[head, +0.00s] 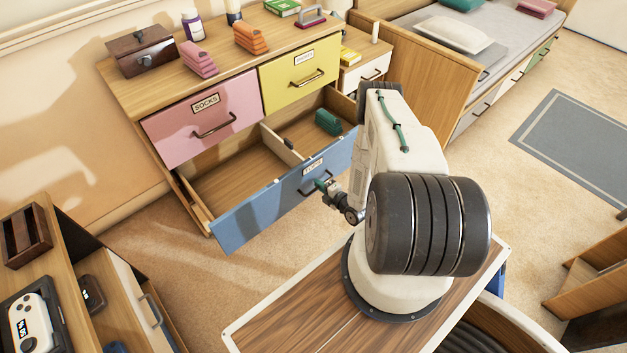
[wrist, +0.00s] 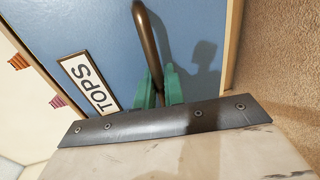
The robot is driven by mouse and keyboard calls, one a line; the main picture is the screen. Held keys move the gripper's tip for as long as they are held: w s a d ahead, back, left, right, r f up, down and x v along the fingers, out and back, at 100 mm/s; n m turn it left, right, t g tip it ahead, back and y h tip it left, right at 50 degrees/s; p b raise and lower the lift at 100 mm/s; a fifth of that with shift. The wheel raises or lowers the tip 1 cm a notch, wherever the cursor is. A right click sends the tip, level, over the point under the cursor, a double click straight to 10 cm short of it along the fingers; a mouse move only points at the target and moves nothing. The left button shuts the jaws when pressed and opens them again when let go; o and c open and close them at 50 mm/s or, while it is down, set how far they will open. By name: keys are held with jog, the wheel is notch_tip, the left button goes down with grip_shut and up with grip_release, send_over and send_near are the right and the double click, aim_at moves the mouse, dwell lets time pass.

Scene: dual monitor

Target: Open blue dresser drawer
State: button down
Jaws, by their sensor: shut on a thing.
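The blue dresser drawer (head: 270,205) is pulled well out from the bottom of the wooden dresser, and its inside shows. Its front has a label that reads TOPS (wrist: 88,82) in the wrist view. My gripper (head: 325,184) is at the drawer front, with its green fingers (wrist: 159,88) shut around the dark bronze handle (wrist: 148,40). My arm hides the right end of the drawer front in the head view. A folded green cloth (head: 328,122) lies inside the drawer at the back right, beyond a wooden divider (head: 284,150).
A pink SOCKS drawer (head: 180,125) and a yellow drawer (head: 290,88) above are shut. A dark box (head: 142,50) and folded cloths stand on top. A desk (head: 120,270) is at lower left. Carpet (head: 235,275) lies clear before the drawer.

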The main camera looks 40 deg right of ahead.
jog(key=shift+v, duration=0.8)
jog(key=shift+f, duration=0.15)
jog(key=c, duration=1.6)
grip_release()
jog(key=v, duration=0.7)
jog(key=shift+s, duration=0.35)
